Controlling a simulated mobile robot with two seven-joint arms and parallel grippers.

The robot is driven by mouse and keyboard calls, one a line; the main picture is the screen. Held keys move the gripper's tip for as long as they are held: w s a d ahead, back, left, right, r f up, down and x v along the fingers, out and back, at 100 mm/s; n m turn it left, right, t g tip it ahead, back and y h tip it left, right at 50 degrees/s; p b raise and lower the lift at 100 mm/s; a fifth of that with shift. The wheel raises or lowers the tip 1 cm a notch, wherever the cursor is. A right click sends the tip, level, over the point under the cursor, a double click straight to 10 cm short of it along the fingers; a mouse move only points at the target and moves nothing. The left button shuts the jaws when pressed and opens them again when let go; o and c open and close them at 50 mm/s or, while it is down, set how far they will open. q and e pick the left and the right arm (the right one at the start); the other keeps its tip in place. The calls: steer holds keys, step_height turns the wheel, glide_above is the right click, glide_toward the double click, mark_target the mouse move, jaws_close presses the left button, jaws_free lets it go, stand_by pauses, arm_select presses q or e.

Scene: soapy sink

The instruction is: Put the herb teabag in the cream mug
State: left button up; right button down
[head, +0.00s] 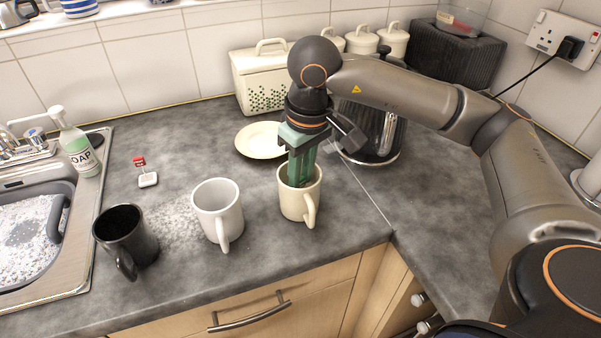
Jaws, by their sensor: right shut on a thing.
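The cream mug (298,206) stands upright near the counter's front edge, its handle toward the front right. My right gripper (302,176) points down with its green fingers reaching into the mug's mouth. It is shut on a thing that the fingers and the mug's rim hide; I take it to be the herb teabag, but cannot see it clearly. Another teabag (148,180) with a red tag (139,162) lies on the counter at the left. My left gripper is not in view.
A white mug (218,212) and a black mug (127,240) stand to the left. A cream plate (262,140) lies behind the gripper, and a kettle (375,138) stands right of it. The sink (75,225) and soap bottle (77,146) are at far left.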

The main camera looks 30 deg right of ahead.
steer(key=shift+f, duration=0.1)
steer(key=shift+f, duration=0.15)
steer(key=c, duration=1)
jaws_free()
steer(key=r, duration=0.4)
steer(key=s+r+p, duration=0.1)
steer(key=r, duration=0.7)
steer(key=shift+s+r, duration=0.2)
